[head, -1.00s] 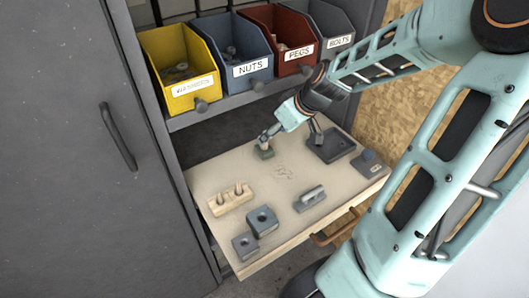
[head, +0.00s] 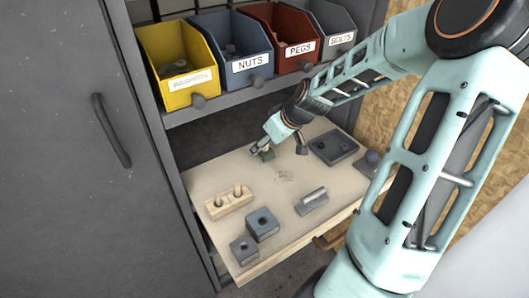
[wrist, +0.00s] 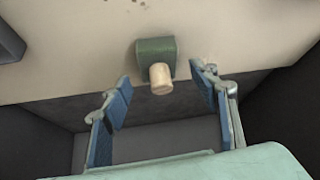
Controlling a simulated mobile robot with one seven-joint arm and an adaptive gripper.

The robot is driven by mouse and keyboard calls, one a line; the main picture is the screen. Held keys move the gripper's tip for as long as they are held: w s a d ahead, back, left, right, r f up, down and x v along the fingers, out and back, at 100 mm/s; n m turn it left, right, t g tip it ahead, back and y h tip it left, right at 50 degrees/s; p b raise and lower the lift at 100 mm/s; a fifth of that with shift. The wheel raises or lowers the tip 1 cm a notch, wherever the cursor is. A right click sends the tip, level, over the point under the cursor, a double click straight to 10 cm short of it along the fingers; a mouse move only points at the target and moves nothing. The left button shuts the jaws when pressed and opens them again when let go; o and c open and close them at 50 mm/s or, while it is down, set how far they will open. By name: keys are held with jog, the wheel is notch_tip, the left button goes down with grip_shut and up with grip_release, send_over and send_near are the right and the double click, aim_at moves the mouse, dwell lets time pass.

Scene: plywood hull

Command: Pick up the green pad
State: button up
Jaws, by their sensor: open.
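The green pad (head: 267,154) is a small block on the far part of the pulled-out wooden board, near the shelf. In the wrist view the green pad (wrist: 155,48) has a pale, round knob (wrist: 161,78) standing on its near side. My gripper (head: 279,150) is open and empty, with one finger close to the pad and the other out to the right. In the wrist view my gripper (wrist: 160,88) has its fingertips on either side of the knob, and the pad's body lies just beyond them. The head view partly hides the pad behind a finger.
The board (head: 235,175) also holds a wooden block with two pegs (head: 230,202), two dark blocks with holes (head: 262,223), a handled grey block (head: 311,201) and a dark tray (head: 334,147). Labelled bins stand above, including the blue NUTS bin (head: 232,48). A grey cabinet door (head: 60,150) is at left.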

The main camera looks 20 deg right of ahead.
jog(key=c, duration=1.2)
jog(key=shift+r, duration=0.15)
jog(key=shift+c, duration=0.2)
jog(key=shift+r+p, duration=0.3)
jog(key=shift+r, duration=0.3)
jog(key=s+a+r+p, duration=0.2)
jog(key=s+r+p, duration=0.9)
jog(key=s, duration=0.3)
jog(key=shift+a+r+p, duration=0.15)
jog(key=shift+r+p, duration=0.15)
jog(key=shift+p, duration=0.05)
